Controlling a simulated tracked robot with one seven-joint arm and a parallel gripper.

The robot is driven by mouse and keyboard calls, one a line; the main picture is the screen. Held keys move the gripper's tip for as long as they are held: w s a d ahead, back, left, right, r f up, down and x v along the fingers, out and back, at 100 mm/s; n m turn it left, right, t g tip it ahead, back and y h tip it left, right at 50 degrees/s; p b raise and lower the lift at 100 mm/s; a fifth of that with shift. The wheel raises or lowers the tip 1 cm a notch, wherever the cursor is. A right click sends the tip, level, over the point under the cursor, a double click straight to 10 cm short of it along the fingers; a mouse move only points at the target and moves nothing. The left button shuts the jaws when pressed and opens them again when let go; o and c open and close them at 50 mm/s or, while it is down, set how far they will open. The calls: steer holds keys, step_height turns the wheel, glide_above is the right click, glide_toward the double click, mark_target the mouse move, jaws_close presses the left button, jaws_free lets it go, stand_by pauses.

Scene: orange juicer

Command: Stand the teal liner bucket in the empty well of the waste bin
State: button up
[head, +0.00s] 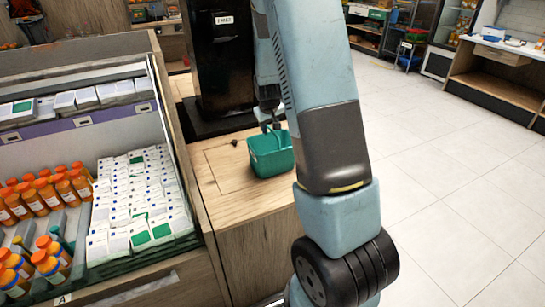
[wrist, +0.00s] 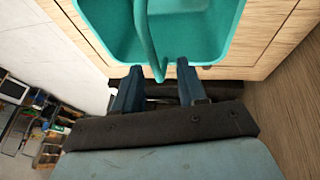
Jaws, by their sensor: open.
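The teal liner bucket (head: 271,155) stands upright on the wooden counter beside the display case. My gripper (head: 268,121) is just above the bucket, partly hidden by my arm in the head view. In the wrist view, my open gripper (wrist: 160,90) has one dark finger on each side of the lower end of the bucket's teal handle (wrist: 148,35). The bucket's open inside (wrist: 105,28) looks empty. I cannot make out the waste bin or its empty well in either view.
The wooden counter (head: 222,185) has a rectangular outline and a small dark item (head: 235,142) on top. A tall black machine (head: 222,60) stands behind. A display case (head: 150,85) with orange bottles and white boxes is at left. Tiled floor (head: 450,165) is clear at right.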

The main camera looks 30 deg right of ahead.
mark_target(271, 129)
steer(key=f, duration=0.1)
steer(key=d+f, duration=0.1)
steer(key=f, duration=0.1)
steer(key=shift+w+d+f, duration=0.2)
steer(key=shift+w+f, duration=0.1)
steer(key=shift+w, duration=0.1)
steer(key=shift+w+d+f, duration=0.1)
steer(key=shift+w+f, duration=0.2)
steer(key=shift+f, duration=0.3)
jaws_close()
